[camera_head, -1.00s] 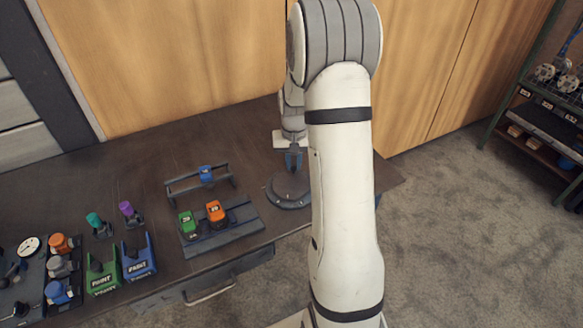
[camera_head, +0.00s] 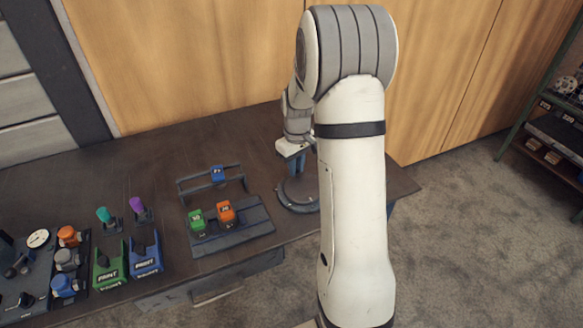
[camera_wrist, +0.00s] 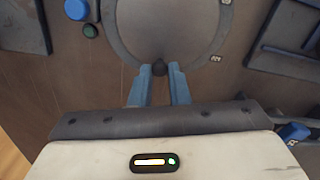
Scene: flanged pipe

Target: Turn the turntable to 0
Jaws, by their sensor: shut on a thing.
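The turntable (camera_head: 297,194) is a round dark grey disc on the workbench, partly hidden by my arm in the head view. In the wrist view its disc (camera_wrist: 165,28) fills the top middle, with a small dark knob (camera_wrist: 159,68) near its rim. My gripper (camera_wrist: 160,76) is shut on this knob, with a blue finger on each side. In the head view my gripper (camera_head: 308,170) is low over the turntable, its fingertips partly hidden. Small pale marks (camera_wrist: 215,58) sit by the rim; I cannot read the angle.
A blue button (camera_wrist: 76,9) and a green button (camera_wrist: 91,31) are beside the turntable. A dark rack (camera_head: 232,229) holds a green and an orange block to its left. Paint holders (camera_head: 110,267) stand farther left. A shelf (camera_head: 540,130) is at the right.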

